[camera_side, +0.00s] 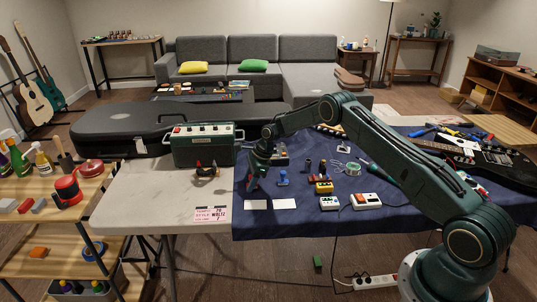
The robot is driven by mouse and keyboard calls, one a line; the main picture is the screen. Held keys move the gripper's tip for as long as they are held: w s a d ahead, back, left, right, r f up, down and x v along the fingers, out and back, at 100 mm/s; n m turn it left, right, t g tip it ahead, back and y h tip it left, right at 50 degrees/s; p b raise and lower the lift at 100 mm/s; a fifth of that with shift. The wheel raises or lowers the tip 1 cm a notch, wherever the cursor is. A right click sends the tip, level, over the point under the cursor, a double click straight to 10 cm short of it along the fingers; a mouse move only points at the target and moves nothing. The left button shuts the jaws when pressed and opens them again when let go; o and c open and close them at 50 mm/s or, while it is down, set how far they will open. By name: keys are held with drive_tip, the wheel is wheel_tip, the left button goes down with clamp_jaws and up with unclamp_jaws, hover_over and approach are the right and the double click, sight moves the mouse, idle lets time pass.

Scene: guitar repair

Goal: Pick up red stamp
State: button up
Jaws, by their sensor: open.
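My gripper (254,182) points down over the left part of the blue cloth (300,222), just behind a white card (255,205). It is open. A small red patch, apparently the red stamp (250,184), shows at its fingertips. The fingers cover most of it, so I cannot tell whether they touch it. A blue stamp (283,178) stands upright on the cloth to the right of my gripper.
A second white card (284,203) lies before the blue stamp. A yellow pedal (324,187) and white boxes (366,200) are further right. A green amplifier (203,145) stands at left. The cloth's front strip is clear.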

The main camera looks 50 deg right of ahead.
sight(250, 176)
drive_tip(key=shift+c, duration=0.2)
clamp_jaws()
wheel_tip(250, 176, up, 20)
idle(0.8)
idle(0.3)
drive_tip(key=c, duration=0.6)
unclamp_jaws()
drive_tip(key=shift+c, duration=1.3)
